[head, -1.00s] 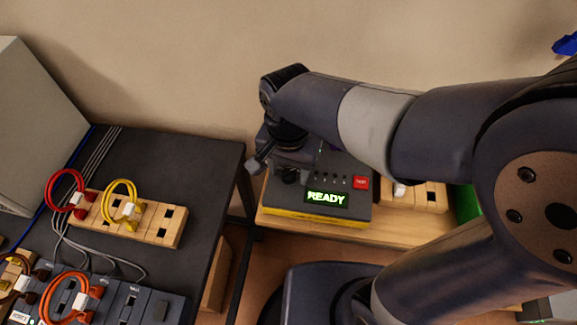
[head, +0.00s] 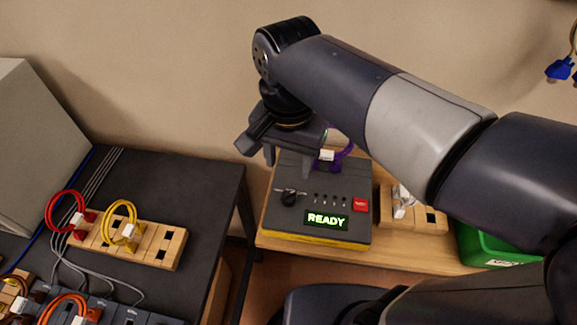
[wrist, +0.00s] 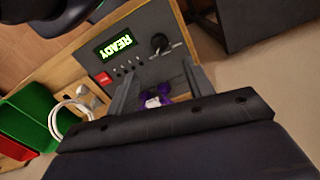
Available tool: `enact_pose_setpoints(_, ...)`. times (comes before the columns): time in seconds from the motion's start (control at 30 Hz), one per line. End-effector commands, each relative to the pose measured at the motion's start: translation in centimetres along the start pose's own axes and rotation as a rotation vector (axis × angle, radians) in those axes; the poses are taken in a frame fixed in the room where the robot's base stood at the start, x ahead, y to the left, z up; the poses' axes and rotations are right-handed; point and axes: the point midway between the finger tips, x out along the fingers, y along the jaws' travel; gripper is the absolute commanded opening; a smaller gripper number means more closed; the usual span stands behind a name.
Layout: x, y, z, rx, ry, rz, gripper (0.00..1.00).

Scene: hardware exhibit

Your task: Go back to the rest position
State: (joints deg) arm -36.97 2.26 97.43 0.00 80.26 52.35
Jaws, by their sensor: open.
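My gripper (head: 288,165) is open and empty, pointing down above the back of the grey tester box (head: 315,205). It is raised clear of the box's top. In the wrist view its two fingers (wrist: 158,75) stand apart, with the box between and beyond them. A purple cable (head: 345,153) with a white tag is at the back of the box, and it also shows in the wrist view (wrist: 157,98). Whether it is plugged in is hidden. The box's display (head: 326,220) reads READY in green.
Left of the tester, a dark table holds a wooden block (head: 150,245) with red (head: 62,212) and yellow (head: 120,222) cables. Right of the tester are another wooden block (head: 425,222) with a white cable and a green bin (head: 485,248). Wall behind.

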Motion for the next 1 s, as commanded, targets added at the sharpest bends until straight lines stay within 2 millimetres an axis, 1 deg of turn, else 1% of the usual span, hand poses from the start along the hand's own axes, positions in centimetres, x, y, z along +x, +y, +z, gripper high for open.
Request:
enact_pose_setpoints(0.3, 0.0, 0.0, 0.0, 0.0, 0.0, 0.0, 0.5)
enact_pose_setpoints(0.37, 0.2, 0.0, 0.0, 0.0, -0.001, 0.001, 0.5)
enact_pose_setpoints(0.47, 1.0, 0.0, 0.0, 0.0, -0.002, 0.002, 0.5)
enact_pose_setpoints(0.57, 2.4, 0.1, 0.0, 0.0, -0.003, 0.004, 0.5)
enact_pose_setpoints(0.9, 8.8, 0.1, 0.1, 0.0, -0.004, 0.005, 0.5)
enact_pose_setpoints(1.0, 10.2, 0.1, 0.0, 0.0, -0.003, 0.004, 0.5)
